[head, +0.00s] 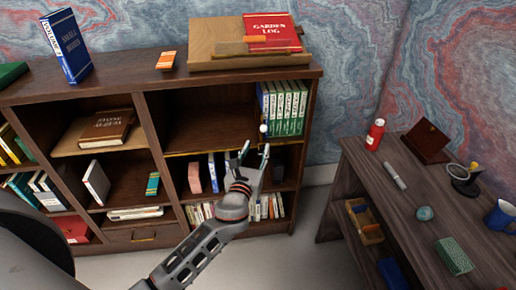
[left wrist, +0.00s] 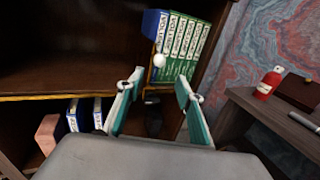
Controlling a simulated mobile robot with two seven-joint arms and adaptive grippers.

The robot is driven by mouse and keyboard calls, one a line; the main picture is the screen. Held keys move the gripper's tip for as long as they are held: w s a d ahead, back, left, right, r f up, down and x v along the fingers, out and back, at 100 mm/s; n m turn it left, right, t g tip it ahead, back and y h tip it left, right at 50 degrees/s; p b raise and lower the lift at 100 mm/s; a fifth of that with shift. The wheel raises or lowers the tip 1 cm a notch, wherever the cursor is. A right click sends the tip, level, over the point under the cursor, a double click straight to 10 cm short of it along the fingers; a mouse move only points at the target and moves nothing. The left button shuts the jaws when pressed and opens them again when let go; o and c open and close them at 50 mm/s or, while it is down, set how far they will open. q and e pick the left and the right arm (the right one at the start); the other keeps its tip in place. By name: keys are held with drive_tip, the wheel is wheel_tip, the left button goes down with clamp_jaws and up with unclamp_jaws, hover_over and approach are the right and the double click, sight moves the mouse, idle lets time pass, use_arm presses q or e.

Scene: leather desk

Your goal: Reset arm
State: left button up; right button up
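My left gripper (head: 254,156) is open and empty, raised in front of the right part of the bookshelf (head: 312,100). Its two teal-lined fingers stand apart in the left wrist view (left wrist: 155,105). Beyond the fingertips is a row of green books (head: 288,108) with a blue book (head: 262,100) at its left end; the row also shows in the left wrist view (left wrist: 183,48). A small white ball-like thing (head: 263,128) shows in front of these books. My right gripper is not in view.
A slanted wooden stand (head: 215,45) with a red "Garden Log" book (head: 271,33) is on the shelf top, near a blue book (head: 66,46). At right, a desk (head: 400,207) holds a red bottle (head: 375,134), a blue mug (head: 500,216) and a green box (head: 453,256). Floor shows between them.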

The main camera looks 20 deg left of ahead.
use_arm(q)
drive_tip(key=s+d+f+n+g+h, duration=0.2)
drive_tip(key=s+d+f+n+g, duration=0.1)
drive_tip(key=s+f+n, duration=0.8)
drive_tip(key=s+d+f+n+g+h, duration=0.3)
drive_tip(key=s+f+n, duration=0.9)
drive_tip(key=s+n, duration=0.7)
drive_tip(key=shift+s+g, duration=0.6)
drive_tip(key=shift+s, duration=0.35)
drive_tip(key=shift+d+f, duration=0.1)
drive_tip(key=shift+f, duration=0.05)
